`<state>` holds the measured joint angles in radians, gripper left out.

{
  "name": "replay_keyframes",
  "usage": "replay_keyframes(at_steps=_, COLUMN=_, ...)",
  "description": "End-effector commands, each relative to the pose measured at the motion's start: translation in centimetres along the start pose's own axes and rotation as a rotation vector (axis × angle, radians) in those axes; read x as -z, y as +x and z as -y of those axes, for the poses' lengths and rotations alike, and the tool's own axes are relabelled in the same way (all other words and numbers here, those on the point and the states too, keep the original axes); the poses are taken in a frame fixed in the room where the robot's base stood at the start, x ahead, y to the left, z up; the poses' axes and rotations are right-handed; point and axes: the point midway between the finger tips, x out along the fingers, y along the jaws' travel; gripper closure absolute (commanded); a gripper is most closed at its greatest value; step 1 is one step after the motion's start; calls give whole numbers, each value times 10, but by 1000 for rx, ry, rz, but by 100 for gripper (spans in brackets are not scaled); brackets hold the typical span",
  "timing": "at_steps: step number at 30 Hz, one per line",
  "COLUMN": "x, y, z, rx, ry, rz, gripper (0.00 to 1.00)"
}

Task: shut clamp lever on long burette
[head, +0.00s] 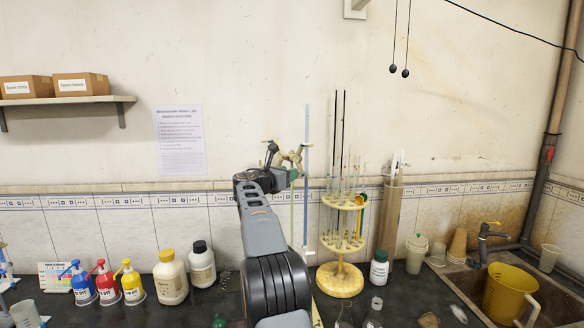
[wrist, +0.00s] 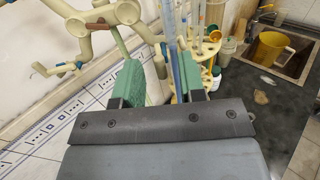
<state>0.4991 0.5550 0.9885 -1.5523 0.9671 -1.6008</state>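The clamp (head: 291,158) is a cream, branching holder beside a tall pale-blue tube (head: 307,130), which looks like the long burette. A thin greenish-brown lever or rod (wrist: 120,44) reaches down toward the left finger; contact is unclear. My gripper (wrist: 158,76) has two green fingers set apart, with no object clearly held between them. Blue tubes (wrist: 176,58) show beyond, near the right finger. My arm hides part of the stand in the head view.
A cream pipette rack (head: 341,280) stands right of the tube. Bottles (head: 170,278) and colored dispensers (head: 107,284) stand at left. The tiled wall is close behind.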

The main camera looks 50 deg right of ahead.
Motion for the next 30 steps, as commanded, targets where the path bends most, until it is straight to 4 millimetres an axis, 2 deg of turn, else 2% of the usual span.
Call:
replay_keyframes(at_steps=6, x=-1, y=19, z=0, rx=0, ry=0, rz=0, gripper=63)
replay_keyframes(at_steps=18, x=0, y=24, z=0, rx=0, ry=1, rz=0, gripper=63)
replay_keyframes(at_steps=30, x=0, y=23, z=0, rx=0, ry=1, rz=0, gripper=100)
